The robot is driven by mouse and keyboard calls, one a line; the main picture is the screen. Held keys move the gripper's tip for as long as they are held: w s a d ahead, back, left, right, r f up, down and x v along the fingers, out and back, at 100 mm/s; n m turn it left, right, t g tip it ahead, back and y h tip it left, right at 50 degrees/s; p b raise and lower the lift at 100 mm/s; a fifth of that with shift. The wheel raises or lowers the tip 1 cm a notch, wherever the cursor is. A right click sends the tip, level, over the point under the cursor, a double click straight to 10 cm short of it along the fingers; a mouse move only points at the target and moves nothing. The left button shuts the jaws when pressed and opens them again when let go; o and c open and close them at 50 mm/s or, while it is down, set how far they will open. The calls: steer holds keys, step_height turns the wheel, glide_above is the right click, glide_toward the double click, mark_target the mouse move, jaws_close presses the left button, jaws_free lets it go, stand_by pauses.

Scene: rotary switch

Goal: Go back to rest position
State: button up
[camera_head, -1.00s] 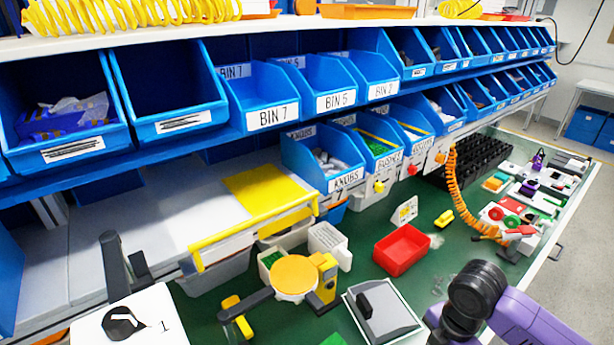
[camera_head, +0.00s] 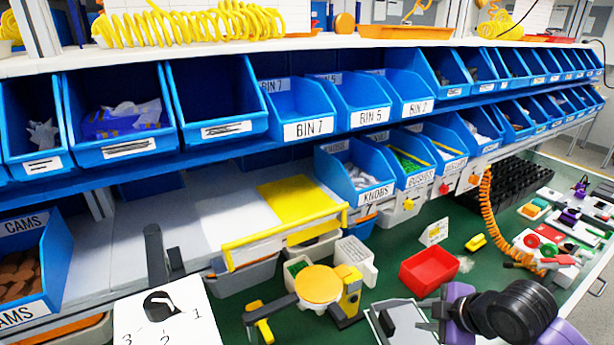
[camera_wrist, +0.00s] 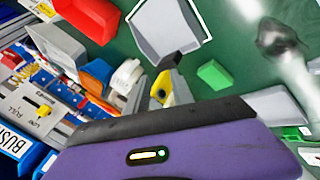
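The rotary switch, a white box (camera_head: 185,325) with a black knob (camera_head: 161,304) and the numbers 1, 2 and 3, stands at the lower left of the head view. Its lower part is cut off by the frame edge. My gripper (camera_head: 432,308) is at the lower right of the head view, partly hidden by my purple and black arm. It is well apart from the switch, over the bench near a grey tray. The wrist view shows a purple body with a black edge across its bottom. I cannot tell how far the fingers are apart, and nothing held is visible.
A grey tray (camera_head: 408,332) lies beside my gripper, with a red bin (camera_head: 429,270) behind it. A round yellow-topped device (camera_head: 318,284) stands between switch and arm. Blue bins (camera_head: 307,112) line the shelves above. Green bench surface (camera_head: 385,250) shows between these things.

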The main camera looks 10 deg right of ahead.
steer(key=w+a+r+m+t+y, duration=0.1)
steer(key=w+a+r+m+t, duration=0.3)
steer(key=r, duration=0.5)
steer(key=w+a+r+m+t+y, duration=0.1)
steer(key=w+a+r+t, duration=0.35)
steer(key=r, duration=0.35)
steer(key=s+a+r+m+t+h, duration=0.25)
steer(key=r+m+t, duration=0.25)
steer(key=r+m, duration=0.3)
steer(key=s+a+f+g+b, duration=0.1)
steer(key=s+f+g, duration=0.1)
steer(key=s+f, duration=0.5)
steer(key=s+a+f+g, duration=0.2)
steer(key=s+f, duration=0.5)
steer(key=s, duration=1.2)
steer(key=s+a+f+g+b, duration=0.1)
steer(key=s+f, duration=0.6)
steer(key=s, duration=0.7)
steer(key=shift+a+g+b, duration=0.3)
steer(key=shift+a+g, duration=0.15)
steer(key=shift+a, duration=0.05)
